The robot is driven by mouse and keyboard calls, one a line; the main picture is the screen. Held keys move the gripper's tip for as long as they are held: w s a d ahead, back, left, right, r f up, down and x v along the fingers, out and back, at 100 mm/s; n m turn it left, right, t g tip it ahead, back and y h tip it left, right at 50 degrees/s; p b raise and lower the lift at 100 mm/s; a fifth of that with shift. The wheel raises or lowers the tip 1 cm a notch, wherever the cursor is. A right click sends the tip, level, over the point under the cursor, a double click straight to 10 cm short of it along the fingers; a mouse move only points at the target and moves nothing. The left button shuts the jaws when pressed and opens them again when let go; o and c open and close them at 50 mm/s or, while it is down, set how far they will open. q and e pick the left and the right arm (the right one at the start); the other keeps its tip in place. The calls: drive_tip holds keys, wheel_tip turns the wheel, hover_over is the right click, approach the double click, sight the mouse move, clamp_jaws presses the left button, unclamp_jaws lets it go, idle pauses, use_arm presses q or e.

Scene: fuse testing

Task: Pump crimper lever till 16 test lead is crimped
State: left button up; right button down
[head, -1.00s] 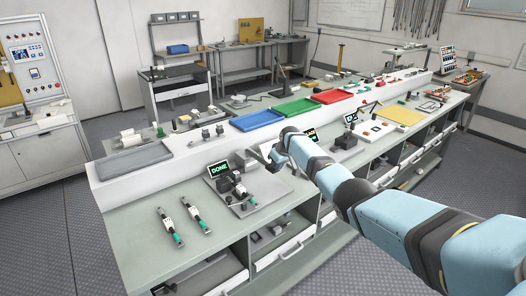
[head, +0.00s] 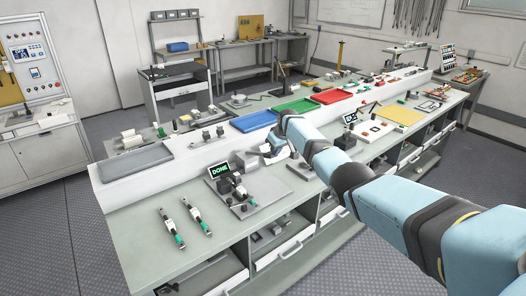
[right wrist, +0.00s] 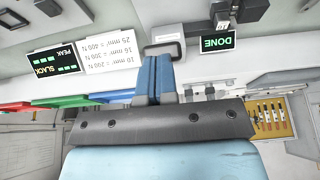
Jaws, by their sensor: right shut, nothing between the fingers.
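The crimper (head: 240,190) stands on a grey plate on the bench, and its small screen (head: 218,170) reads DONE in green. The DONE screen also shows upside down in the right wrist view (right wrist: 216,43). A test lead with a green end (head: 247,198) lies at the crimper. Two more leads (head: 172,228) (head: 197,215) lie apart on the bench to the left. My right gripper (head: 266,156) is up and right of the crimper. Its blue fingers (right wrist: 155,75) are together and empty. I cannot make out the lever clearly. My left gripper is not in view.
A blue tray (head: 254,121), a green tray (head: 297,106) and a red tray (head: 333,96) line the raised shelf. A SLACK/PEAK screen (right wrist: 54,60) and a force card (right wrist: 122,55) stand beside my right gripper.

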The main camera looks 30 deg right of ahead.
drive_tip(key=shift+r, duration=0.35)
drive_tip(key=shift+w+r+p, duration=0.2)
drive_tip(key=shift+r+p, duration=0.4)
drive_tip(key=shift+r, duration=0.55)
drive_tip(key=shift+w+r+p, duration=0.2)
drive_tip(key=shift+r+p, duration=0.4)
drive_tip(key=shift+r, duration=0.6)
drive_tip(key=shift+w+r+p, duration=0.2)
drive_tip(key=shift+r+p, duration=0.4)
drive_tip(key=shift+r, duration=0.55)
